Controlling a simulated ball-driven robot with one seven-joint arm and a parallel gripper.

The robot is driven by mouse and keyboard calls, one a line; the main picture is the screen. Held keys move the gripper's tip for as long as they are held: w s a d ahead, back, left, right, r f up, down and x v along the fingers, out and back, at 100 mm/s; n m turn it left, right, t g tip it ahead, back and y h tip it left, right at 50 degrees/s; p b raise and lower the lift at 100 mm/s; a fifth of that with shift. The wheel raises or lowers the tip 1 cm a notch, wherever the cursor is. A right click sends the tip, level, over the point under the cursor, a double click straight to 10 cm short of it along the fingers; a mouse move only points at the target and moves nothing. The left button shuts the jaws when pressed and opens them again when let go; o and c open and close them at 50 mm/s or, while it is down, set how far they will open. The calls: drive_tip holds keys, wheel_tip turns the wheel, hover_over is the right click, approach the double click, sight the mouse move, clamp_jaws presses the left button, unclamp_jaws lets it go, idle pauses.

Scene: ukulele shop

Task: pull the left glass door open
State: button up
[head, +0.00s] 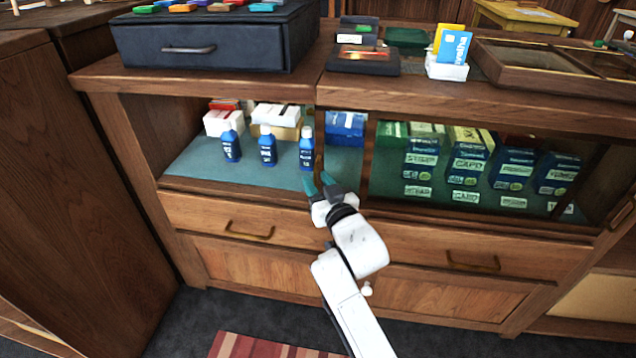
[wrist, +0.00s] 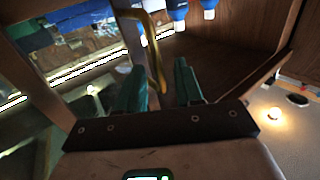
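The left glass door's dark wooden upright (head: 319,130) stands in the cabinet front, right of three blue bottles (head: 267,147). I cannot tell from the head view whether the door is slightly ajar. My gripper (head: 320,182) is at the lower part of this upright, with its teal fingers apart. In the wrist view a curved brass handle (wrist: 155,50) lies between and beyond the fingers of my gripper (wrist: 160,85). The fingers show gaps beside the handle; whether either touches it is unclear. The bottles also show upside down at the top of the wrist view (wrist: 209,8).
Green and blue boxes (head: 466,165) stand behind the right-hand glass. Drawers with brass handles (head: 250,231) lie below. A black case (head: 215,40), a card holder (head: 447,66) and a wooden display tray (head: 530,70) are on top. Dark floor and a striped rug (head: 265,346) lie in front.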

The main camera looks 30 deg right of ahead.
drive_tip(key=s+p, duration=0.1)
drive_tip(key=s, duration=0.9)
drive_tip(key=shift+s+a, duration=0.25)
drive_tip(key=shift+s, duration=0.05)
drive_tip(key=s+d+f+m+g+h, duration=0.1)
drive_tip(key=s+d+f+g, duration=0.3)
drive_tip(key=s+f+g, duration=0.65)
drive_tip(key=s+a+f+n+g+y, duration=0.1)
drive_tip(key=s+f+g, duration=0.25)
drive_tip(key=s, duration=0.75)
drive_tip(key=s+a+f+g, duration=0.1)
drive_tip(key=s+f+g, duration=0.25)
drive_tip(key=s, duration=0.75)
wheel_tip(320, 180, up, 20)
drive_tip(key=s+p, duration=0.1)
drive_tip(key=p, duration=1.9)
drive_tip(key=shift+d+t, duration=0.1)
drive_tip(key=shift+t, duration=0.15)
